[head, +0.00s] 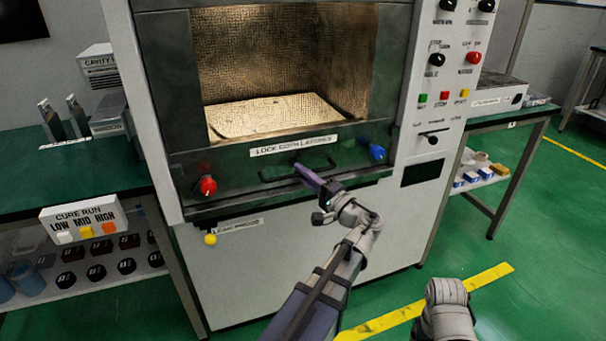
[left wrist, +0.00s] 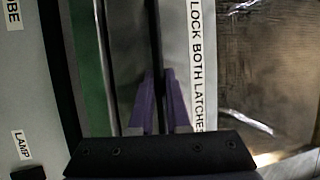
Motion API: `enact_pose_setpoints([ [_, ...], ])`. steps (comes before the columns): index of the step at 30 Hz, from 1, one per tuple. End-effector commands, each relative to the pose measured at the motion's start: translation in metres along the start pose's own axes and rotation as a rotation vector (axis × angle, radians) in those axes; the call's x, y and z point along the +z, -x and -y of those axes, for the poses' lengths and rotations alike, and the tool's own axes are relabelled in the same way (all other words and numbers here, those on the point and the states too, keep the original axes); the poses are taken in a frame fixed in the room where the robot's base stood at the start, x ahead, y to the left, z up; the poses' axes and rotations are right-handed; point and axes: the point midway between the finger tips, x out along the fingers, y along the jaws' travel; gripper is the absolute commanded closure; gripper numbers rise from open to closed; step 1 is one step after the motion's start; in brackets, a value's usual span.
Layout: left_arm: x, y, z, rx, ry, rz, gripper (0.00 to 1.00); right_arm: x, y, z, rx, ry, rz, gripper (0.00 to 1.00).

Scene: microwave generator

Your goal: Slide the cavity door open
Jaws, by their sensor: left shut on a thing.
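The cavity door (head: 230,170) is a dark frame on the front of a grey cabinet. Its mesh-like window shows a pale lit tray behind it. A label (head: 293,146) about locking both latches sits above a black bar handle (head: 327,165). A red latch knob (head: 208,185) is at the left and a blue latch knob (head: 377,152) at the right. My left gripper (head: 303,172) is shut on the handle. In the left wrist view, its purple fingers (left wrist: 164,100) are either side of a dark bar beside the label. My right gripper is not in view.
A control panel (head: 448,110) with knobs and buttons is right of the door. A green-topped bench (head: 60,180) stands left, with a cure run sign (head: 84,222). Another bench (head: 510,127) stands right. Green floor is open at lower right.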

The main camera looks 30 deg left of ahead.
Motion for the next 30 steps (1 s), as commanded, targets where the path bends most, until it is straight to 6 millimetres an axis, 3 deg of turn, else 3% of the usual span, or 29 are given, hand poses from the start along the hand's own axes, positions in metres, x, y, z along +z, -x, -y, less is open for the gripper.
enact_pose_setpoints([
  [22,0.000,0.000,0.000,0.002,0.001,0.000,1.00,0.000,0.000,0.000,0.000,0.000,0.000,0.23],
  [30,-0.001,-0.002,0.014,0.000,0.000,0.000,1.00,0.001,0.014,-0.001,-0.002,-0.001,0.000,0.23],
])
